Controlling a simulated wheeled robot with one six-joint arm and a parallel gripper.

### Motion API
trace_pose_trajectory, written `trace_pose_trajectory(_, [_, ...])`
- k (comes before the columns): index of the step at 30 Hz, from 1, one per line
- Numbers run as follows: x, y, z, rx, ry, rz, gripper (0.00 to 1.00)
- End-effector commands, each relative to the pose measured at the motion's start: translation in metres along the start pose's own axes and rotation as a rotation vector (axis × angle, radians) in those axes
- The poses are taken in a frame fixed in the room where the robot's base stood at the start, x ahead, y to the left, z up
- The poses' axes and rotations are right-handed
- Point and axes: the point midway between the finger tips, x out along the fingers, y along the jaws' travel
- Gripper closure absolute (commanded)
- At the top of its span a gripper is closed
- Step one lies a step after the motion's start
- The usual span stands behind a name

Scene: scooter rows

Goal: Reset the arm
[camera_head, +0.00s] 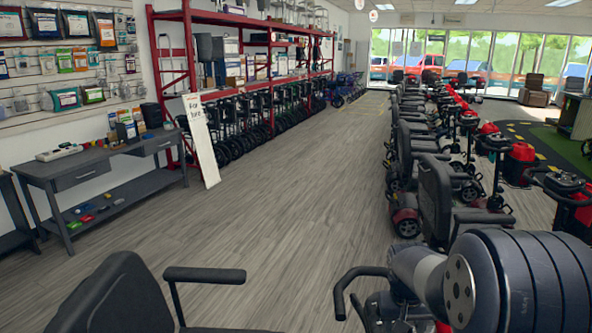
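Part of my arm shows large at the lower right in the head view, with dark rounded link covers and a pale joint in front of the nearest scooters. My gripper is outside the picture, so its state and anything in it are hidden. The arm covers part of a scooter's handlebar (357,277) and body below it.
A wide wood-look aisle (290,170) runs clear to the windows. Scooters (433,200) line its right side. A dark chair (118,297) stands close at lower left. A grey table (88,170), a leaning white sign (201,140) and red racks (190,70) line the left.

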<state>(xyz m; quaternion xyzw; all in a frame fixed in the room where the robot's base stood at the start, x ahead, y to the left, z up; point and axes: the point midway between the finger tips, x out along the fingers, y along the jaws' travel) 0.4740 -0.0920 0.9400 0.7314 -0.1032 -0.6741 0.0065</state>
Motion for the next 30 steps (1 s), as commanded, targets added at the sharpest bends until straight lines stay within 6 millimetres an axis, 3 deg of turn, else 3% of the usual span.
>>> trace_pose_trajectory(25, [-0.001,0.003,-0.001,-0.645,0.000,-0.049,0.45])
trace_pose_trajectory(30, [-0.039,0.004,-0.003,-0.637,0.007,-0.046,0.45])
